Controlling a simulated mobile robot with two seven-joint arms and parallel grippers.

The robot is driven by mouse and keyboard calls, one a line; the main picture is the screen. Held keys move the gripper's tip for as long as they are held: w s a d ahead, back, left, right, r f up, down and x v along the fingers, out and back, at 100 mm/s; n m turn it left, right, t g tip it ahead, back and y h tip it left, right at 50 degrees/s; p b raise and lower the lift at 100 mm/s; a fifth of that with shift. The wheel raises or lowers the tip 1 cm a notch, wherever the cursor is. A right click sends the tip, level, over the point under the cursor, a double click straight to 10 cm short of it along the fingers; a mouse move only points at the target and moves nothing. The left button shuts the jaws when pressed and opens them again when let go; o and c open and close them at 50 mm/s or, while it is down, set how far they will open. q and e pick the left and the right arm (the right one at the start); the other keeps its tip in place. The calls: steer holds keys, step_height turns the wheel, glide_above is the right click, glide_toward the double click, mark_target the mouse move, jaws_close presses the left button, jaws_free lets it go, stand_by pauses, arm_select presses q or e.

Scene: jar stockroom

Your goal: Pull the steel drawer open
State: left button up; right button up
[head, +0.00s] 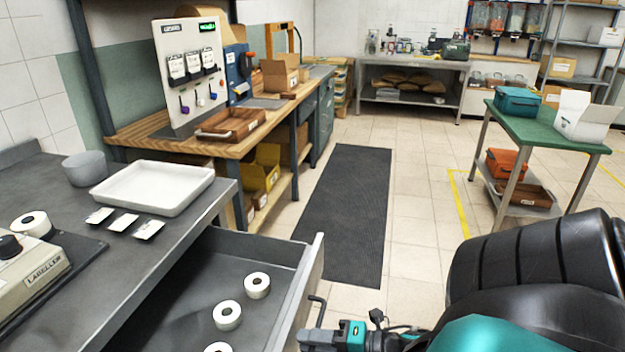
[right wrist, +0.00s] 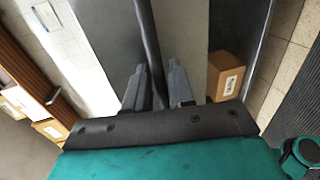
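The steel drawer (head: 311,275) stands well pulled out from under the grey counter (head: 190,225), and its dark inside shows. Its dark bar handle (head: 318,302) sticks out from the drawer front. My right gripper (head: 318,338) is at the handle, low in the head view. In the right wrist view, the two grey fingers (right wrist: 160,85) stand close together on either side of the dark handle bar (right wrist: 148,40), and the gripper looks shut on it. The exact contact is partly hidden. My left gripper is not in view.
White rolls (head: 227,315) lie in the drawer. A white tray (head: 153,188), a grey bowl (head: 85,170) and a labeller (head: 30,268) stand on the counter. A dark floor mat (head: 345,215) lies clear beyond the drawer. A green-topped cart (head: 540,130) stands at the right.

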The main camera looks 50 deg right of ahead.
steer(key=shift+o, duration=0.6)
steer(key=v, duration=1.3)
steer(key=shift+p, duration=0.35)
